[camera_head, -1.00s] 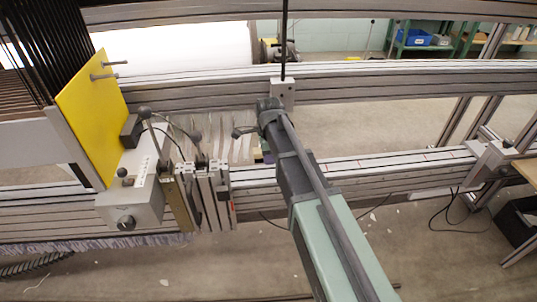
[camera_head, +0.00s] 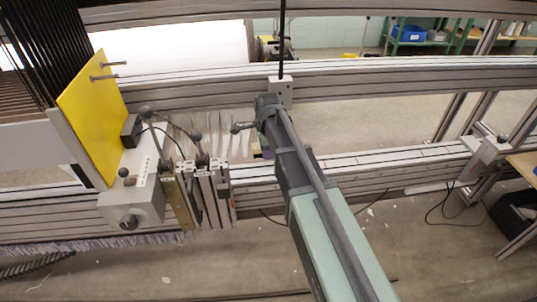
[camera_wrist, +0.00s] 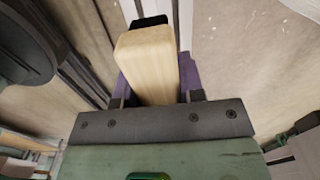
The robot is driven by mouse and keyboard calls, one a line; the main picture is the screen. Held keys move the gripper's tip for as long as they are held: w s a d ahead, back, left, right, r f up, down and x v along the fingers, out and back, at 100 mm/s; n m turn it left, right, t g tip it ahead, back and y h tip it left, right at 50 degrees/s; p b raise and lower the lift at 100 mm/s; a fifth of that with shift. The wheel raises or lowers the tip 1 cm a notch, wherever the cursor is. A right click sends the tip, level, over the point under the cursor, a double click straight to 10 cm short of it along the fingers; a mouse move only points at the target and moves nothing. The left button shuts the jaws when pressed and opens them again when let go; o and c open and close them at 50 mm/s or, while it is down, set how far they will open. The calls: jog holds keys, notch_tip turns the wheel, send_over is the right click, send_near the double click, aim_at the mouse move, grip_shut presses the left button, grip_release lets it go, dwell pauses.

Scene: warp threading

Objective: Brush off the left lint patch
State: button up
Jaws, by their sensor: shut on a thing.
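My gripper (camera_wrist: 155,85) is shut on a brush; its purple fingers stand on both sides of the pale wooden handle (camera_wrist: 150,62). The brush's black end (camera_wrist: 149,21) points to the top of the wrist view, over a pale rail. In the head view my arm hides most of the gripper; only a small purple part (camera_head: 267,153) shows beside the front rail. I cannot make out the left lint patch in either view. Whether the black end touches anything cannot be told.
The front rail (camera_head: 350,165) runs across the frame below the upper beam (camera_head: 380,85). Left of my arm are pale strips (camera_head: 215,135), upright metal plates (camera_head: 208,195), a grey block (camera_head: 130,207) and a yellow panel (camera_head: 93,95). The front rail right of my arm looks clear.

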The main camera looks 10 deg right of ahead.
jog(key=shift+f+b, duration=3.65)
jog(key=shift+f, duration=0.15)
jog(key=shift+s+d+r, duration=0.1)
jog(key=shift+d+r, duration=0.05)
jog(key=shift+d, duration=0.85)
jog(key=shift+s+d, duration=0.1)
jog(key=shift+d, duration=0.9)
jog(key=shift+a, duration=0.25)
jog(key=a, duration=0.3)
jog(key=shift+w+a, duration=0.2)
jog(key=shift+a, duration=0.05)
notch_tip(320, 180, up, 8)
jog(key=p, duration=0.7)
jog(key=shift+f+p, duration=0.25)
jog(key=shift+p, duration=0.15)
notch_tip(320, 180, up, 40)
jog(key=p, duration=4)
send_over(268, 171)
jog(key=shift+w, duration=0.1)
